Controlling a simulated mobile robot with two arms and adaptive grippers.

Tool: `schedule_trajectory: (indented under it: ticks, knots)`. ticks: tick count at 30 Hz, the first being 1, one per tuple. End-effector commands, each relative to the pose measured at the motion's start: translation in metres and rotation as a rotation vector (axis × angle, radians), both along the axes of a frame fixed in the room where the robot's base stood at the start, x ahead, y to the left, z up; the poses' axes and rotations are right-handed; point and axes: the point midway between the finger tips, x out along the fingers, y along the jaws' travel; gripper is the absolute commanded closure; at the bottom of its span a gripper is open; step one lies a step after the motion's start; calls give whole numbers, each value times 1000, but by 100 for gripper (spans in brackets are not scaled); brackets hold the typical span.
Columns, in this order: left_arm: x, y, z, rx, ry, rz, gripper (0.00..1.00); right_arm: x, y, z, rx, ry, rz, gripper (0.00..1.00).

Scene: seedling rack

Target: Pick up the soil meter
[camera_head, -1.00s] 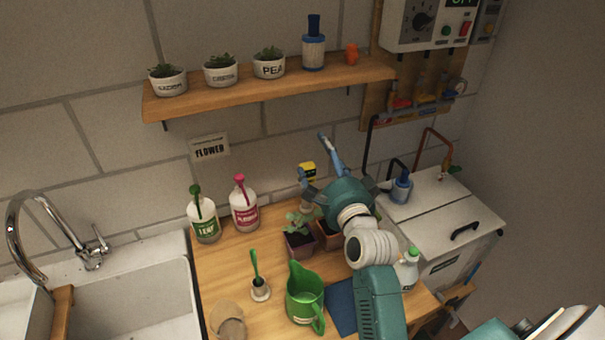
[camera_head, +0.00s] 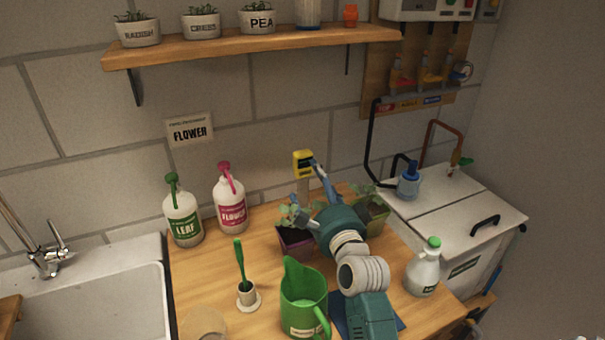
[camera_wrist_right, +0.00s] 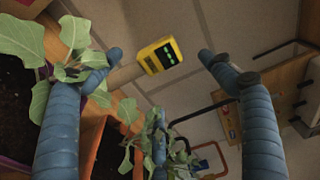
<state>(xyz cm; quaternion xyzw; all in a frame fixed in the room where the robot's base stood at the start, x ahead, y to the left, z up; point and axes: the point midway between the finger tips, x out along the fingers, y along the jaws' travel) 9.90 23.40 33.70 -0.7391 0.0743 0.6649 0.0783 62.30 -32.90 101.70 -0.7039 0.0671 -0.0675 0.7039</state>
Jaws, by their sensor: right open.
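The soil meter (camera_head: 303,164) is a yellow head with a dark display, upright near the wall behind the potted seedlings. A pale stem shows below it. In the right wrist view the meter (camera_wrist_right: 160,55) lies between my two blue fingertips, with a gap on each side. My right gripper (camera_head: 303,189) is open around the meter's line and holds nothing. In the head view one finger points up beside the meter and the other lies lower left, by the leaves. The meter's lower end is hidden. My left gripper is out of view.
A green jug (camera_head: 303,296), a pink-capped bottle (camera_head: 230,207) and a spray bottle (camera_head: 424,271) stand around. The shelf (camera_head: 240,48) is above.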

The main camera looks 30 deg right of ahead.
Motion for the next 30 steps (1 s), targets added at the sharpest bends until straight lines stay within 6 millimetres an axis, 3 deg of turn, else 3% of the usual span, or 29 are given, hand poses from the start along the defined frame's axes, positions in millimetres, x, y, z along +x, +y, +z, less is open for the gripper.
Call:
schedule_trajectory:
  ticks: [6, 14, 21, 30]
  knots:
    - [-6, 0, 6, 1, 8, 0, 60, 35, -7, 3, -1, -1, 1, 20]
    - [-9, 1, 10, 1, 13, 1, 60, 55, -11, 2, -1, 0, 0, 20]
    - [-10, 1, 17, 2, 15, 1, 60, 87, -17, 0, -1, 0, 0, 20]
    - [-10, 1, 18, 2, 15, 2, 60, 97, -19, -1, -1, -1, 0, 20]
